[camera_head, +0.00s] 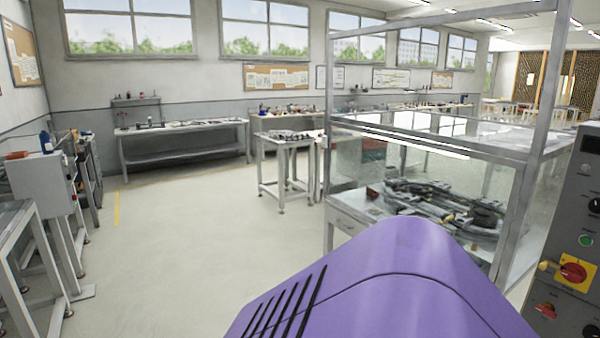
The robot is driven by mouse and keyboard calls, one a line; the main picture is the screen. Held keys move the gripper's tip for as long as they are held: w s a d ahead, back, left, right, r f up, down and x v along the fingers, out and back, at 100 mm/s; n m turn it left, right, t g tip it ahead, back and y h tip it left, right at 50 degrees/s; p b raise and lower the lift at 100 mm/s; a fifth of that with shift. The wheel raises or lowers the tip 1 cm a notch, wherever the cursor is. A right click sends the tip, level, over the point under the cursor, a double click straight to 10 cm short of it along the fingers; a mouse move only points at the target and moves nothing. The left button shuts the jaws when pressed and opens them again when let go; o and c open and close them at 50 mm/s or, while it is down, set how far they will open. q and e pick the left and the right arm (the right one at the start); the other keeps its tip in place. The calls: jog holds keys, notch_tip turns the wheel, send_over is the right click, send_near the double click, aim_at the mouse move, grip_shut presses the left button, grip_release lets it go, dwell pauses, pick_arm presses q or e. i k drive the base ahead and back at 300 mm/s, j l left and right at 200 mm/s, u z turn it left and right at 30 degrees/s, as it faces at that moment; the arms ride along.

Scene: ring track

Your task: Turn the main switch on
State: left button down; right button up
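The main switch (573,272) appears to be the red rotary knob on a yellow plate, at the right edge of the head view. It sits on the face of a grey control panel (568,215). A small tan piece (546,266) sticks out at the plate's left side; I cannot tell what it is. The knob's on or off position is too small to read. Neither of my grippers is in view. A purple part of my own body fills the bottom middle of the view.
A glass-walled, metal-framed enclosure (345,190) with dark track parts inside stands left of the panel. A green button (585,241) and a red control (546,311) flank the switch. A small table (284,143) and workbenches (180,130) stand farther back. The left floor is open.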

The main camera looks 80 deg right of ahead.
aim_at(572, 272)
jog(key=z, duration=4.45)
jog(key=i+l+u, duration=0.4)
jog(key=i+l, duration=0.15)
jog(key=i, duration=0.1)
